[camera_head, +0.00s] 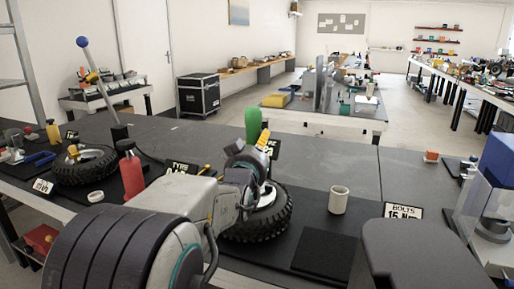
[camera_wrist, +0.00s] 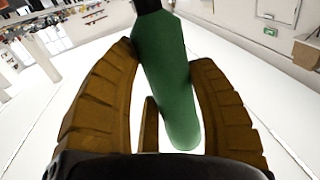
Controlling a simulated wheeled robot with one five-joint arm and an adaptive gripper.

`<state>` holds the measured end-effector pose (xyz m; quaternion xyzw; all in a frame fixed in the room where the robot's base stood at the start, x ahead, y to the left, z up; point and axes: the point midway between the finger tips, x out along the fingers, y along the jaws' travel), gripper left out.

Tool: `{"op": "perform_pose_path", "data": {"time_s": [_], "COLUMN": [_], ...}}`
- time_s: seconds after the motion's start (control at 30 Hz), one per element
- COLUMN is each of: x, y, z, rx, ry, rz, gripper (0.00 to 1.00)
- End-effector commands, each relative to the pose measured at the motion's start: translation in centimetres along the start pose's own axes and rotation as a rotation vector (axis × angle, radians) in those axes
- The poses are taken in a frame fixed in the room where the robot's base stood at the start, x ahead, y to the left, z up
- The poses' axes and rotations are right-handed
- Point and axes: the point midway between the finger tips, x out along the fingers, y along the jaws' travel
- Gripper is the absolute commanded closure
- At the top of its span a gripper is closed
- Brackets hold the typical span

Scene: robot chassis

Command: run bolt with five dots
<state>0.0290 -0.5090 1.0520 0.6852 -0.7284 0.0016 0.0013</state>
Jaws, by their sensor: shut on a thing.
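My gripper (camera_head: 259,143) stands above the black-tyred wheel (camera_head: 281,217) in the head view. The wrist view shows the green handle (camera_wrist: 170,85) between the fingers (camera_wrist: 168,58), with a black part at one end. The wheel's light metal rim (camera_head: 268,198) is partly covered by my arm. I cannot make out any bolt with five dots. Whether the held tool touches the wheel is hidden. A sign reading BOLTS 15 N (camera_head: 402,212) stands to the right.
A white cup (camera_head: 339,200) stands right of the wheel, near a black mat (camera_head: 325,253). A red-handled tool (camera_head: 131,178) stands upright to the left, near another wheel (camera_head: 85,166) and a blue-ball lever (camera_head: 98,85). The grey bench top (camera_head: 350,165) behind the cup is clear.

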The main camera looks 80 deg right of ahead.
Motion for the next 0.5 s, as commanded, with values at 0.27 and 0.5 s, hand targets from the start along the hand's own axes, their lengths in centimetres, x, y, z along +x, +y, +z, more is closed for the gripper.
{"op": "perform_pose_path", "data": {"time_s": [0.27,0.5], "x": [0.03,0.04], "y": [0.0,0.01], "z": [0.7,0.09], "rx": [-0.001,-0.001], "ry": [-0.016,-0.015], "rz": [0.0,0.0], "gripper": [0.84,0.84]}}
